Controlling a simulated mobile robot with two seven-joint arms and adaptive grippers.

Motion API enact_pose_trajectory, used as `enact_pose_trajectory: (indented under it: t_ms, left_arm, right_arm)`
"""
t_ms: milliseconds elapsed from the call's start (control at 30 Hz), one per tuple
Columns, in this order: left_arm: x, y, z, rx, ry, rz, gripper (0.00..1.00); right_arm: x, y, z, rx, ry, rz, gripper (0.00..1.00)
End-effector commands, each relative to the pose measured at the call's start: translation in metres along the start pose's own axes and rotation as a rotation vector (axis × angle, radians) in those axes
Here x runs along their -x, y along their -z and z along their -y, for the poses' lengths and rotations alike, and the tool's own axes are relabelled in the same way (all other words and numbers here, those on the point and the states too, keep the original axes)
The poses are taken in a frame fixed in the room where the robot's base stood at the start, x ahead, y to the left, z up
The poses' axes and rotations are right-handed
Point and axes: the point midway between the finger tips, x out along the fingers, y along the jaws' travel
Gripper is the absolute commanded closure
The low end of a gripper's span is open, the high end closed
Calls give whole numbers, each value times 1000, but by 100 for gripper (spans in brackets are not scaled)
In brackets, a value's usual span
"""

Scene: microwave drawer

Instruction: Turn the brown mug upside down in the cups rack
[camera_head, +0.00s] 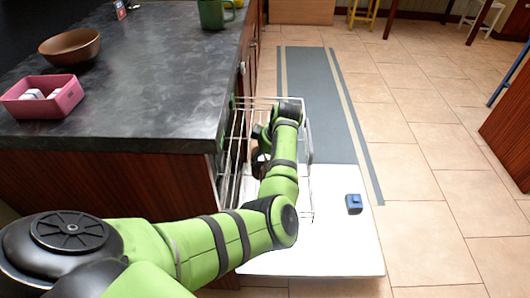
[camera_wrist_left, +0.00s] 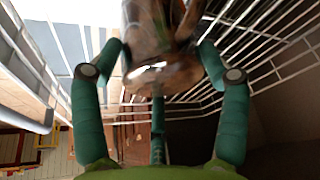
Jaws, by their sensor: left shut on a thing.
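My left gripper (camera_wrist_left: 160,52) is shut on the brown mug (camera_wrist_left: 168,72), with a finger on either side of it in the left wrist view. The mug looks shiny and brown, and its top is cut off by the picture edge. I cannot tell for sure whether it is upright or inverted. The cups rack (camera_head: 309,140) is a pale wire basket pulled out from the counter in the head view. Its wires (camera_wrist_left: 275,70) surround the gripper and mug. In the head view my left arm reaches over the rack and hides most of the mug. My right gripper is not in view.
The dark counter (camera_head: 150,100) is at left, with a brown bowl (camera_head: 70,47), a pink box (camera_head: 42,97) and a green mug (camera_head: 213,13). Below the rack is a white open door (camera_head: 335,250) with a small blue item (camera_head: 354,204) on it. The floor at right is clear.

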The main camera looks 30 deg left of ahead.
Motion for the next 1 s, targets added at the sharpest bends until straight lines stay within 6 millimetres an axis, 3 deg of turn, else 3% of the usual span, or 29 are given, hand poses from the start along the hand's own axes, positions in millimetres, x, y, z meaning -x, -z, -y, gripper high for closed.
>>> enact_pose_trajectory:
  t_ms: [200,233,300,700,1000]
  left_arm:
    - [1,1,0,1,-2,-2,77]
    - [1,1,0,1,-2,-2,21]
    - [1,1,0,1,-2,-2,0]
    - [2,-1,0,0,0,1,0]
    - [46,0,-1,2,-4,-2,0]
  right_arm:
    - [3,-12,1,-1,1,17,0]
    - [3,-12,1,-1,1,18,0]
    - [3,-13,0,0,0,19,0]
    - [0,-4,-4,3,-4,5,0]
    - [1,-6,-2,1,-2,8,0]
